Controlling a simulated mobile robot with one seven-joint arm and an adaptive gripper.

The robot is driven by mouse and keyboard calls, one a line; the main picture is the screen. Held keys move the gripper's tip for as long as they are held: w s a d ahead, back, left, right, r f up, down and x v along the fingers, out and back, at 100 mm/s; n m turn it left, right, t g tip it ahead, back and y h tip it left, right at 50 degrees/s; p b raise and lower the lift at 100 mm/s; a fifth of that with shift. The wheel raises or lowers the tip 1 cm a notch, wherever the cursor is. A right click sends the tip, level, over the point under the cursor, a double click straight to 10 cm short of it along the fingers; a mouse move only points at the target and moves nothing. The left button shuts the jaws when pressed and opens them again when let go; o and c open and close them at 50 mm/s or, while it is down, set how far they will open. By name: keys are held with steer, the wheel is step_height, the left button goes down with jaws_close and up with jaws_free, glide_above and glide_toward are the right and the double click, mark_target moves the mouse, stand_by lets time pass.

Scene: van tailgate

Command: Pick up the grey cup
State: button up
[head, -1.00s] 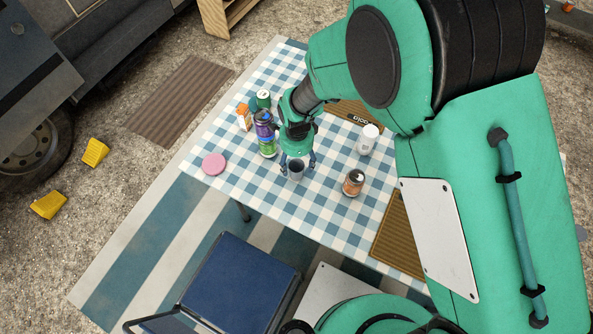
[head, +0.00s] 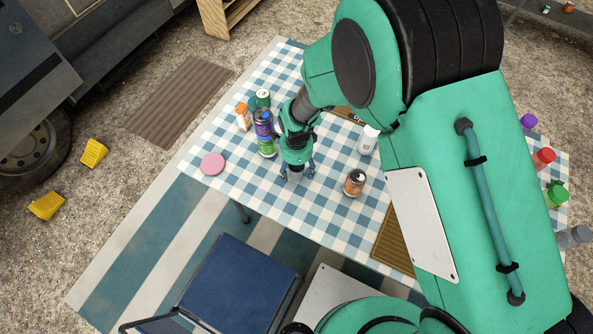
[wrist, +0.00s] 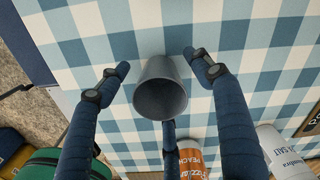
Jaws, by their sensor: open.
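The grey cup (wrist: 161,92) stands on the blue-and-white checked table, its dark open mouth facing the wrist camera. In the head view the cup (head: 296,176) shows only in part, as my gripper covers its upper part. My gripper (head: 298,172) is open and points down over the cup. In the wrist view its dark blue fingers stand apart around the cup, one at the left, one at the right and one below. Gaps show between the cup and the left and right fingers. Contact with the lower finger cannot be told.
An orange can (head: 354,183) and a white salt container (head: 368,140) stand right of the cup. A purple-green can (head: 265,135), a carton (head: 243,117) and a green can (head: 263,99) stand up-left. A pink disc (head: 212,164) lies left. The table's front edge is near the cup.

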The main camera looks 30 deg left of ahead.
steer(key=shift+c, duration=0.5)
steer(key=c, duration=1)
steer(key=shift+r, duration=0.1)
steer(key=shift+r, duration=0.45)
step_height(320, 180, up, 3)
steer(key=shift+p, duration=0.8)
steer(key=s+d, duration=0.3)
steer(key=d, duration=0.1)
steer(key=s+d+p, duration=0.1)
steer(key=s+d, duration=0.2)
steer(key=s, duration=0.1)
steer(key=s+d+r+p, duration=0.1)
steer(key=s+d, duration=0.3)
steer(key=shift+d, duration=0.3)
